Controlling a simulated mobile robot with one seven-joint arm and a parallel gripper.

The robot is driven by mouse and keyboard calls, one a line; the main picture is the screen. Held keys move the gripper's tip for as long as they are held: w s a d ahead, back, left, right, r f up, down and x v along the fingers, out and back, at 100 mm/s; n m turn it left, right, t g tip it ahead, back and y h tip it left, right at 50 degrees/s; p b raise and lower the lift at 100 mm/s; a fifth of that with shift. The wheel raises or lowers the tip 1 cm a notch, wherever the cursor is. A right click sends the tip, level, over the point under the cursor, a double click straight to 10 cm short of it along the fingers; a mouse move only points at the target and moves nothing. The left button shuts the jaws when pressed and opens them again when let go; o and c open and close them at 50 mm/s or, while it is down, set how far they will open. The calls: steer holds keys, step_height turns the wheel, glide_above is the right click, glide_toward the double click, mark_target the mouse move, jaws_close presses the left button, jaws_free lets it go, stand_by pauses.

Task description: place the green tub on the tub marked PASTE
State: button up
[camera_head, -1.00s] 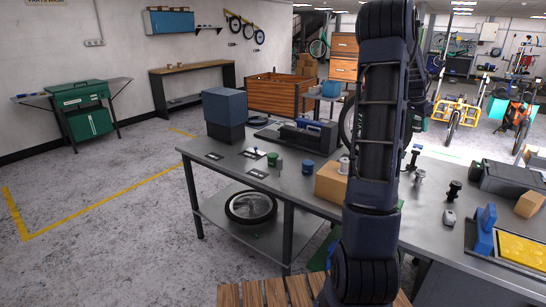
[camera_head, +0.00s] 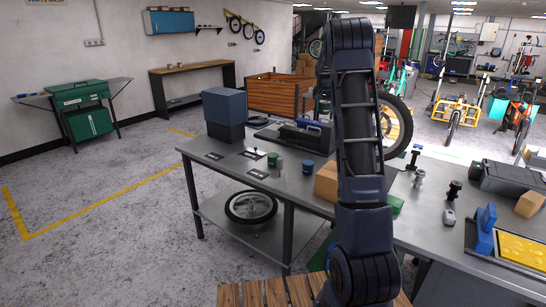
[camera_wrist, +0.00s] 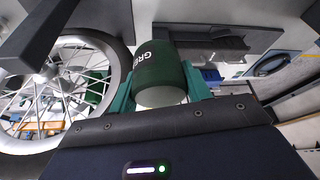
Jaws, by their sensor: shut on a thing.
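A dark green tub (camera_wrist: 158,70) is between the two teal fingers of my gripper (camera_wrist: 160,88) in the wrist view. Its pale round end faces the camera, and part of a white label reading "GRE" shows on its side. My gripper is shut on it. In the head view my arm hides the gripper and the held tub. Another small green tub (camera_head: 272,160) and a blue tub (camera_head: 307,166) stand on the grey workbench (camera_head: 235,165). No marking PASTE can be read on either.
A cardboard box (camera_head: 327,181) stands on the bench beside my arm. A spoked wheel (camera_wrist: 55,85) fills the left of the wrist view. A black case (camera_head: 510,178) lies at the right.

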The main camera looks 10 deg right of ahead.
steer(key=w+a+n+y, duration=0.1)
steer(key=w+a+n, duration=0.25)
steer(key=a, duration=0.95)
steer(key=w+a+n+y, duration=0.15)
steer(key=w+a, duration=0.25)
steer(key=a, duration=0.8)
glide_above(273, 154)
steer(key=shift+n+t, duration=0.3)
steer(key=shift+n, duration=0.1)
step_height(273, 154, down, 20)
steer(key=shift+s+a+r, duration=0.1)
steer(key=shift+s, duration=0.05)
steer(key=shift+f, duration=2.5)
steer(key=shift+f, duration=0.1)
steer(key=o, duration=1)
steer(key=shift+o, duration=0.2)
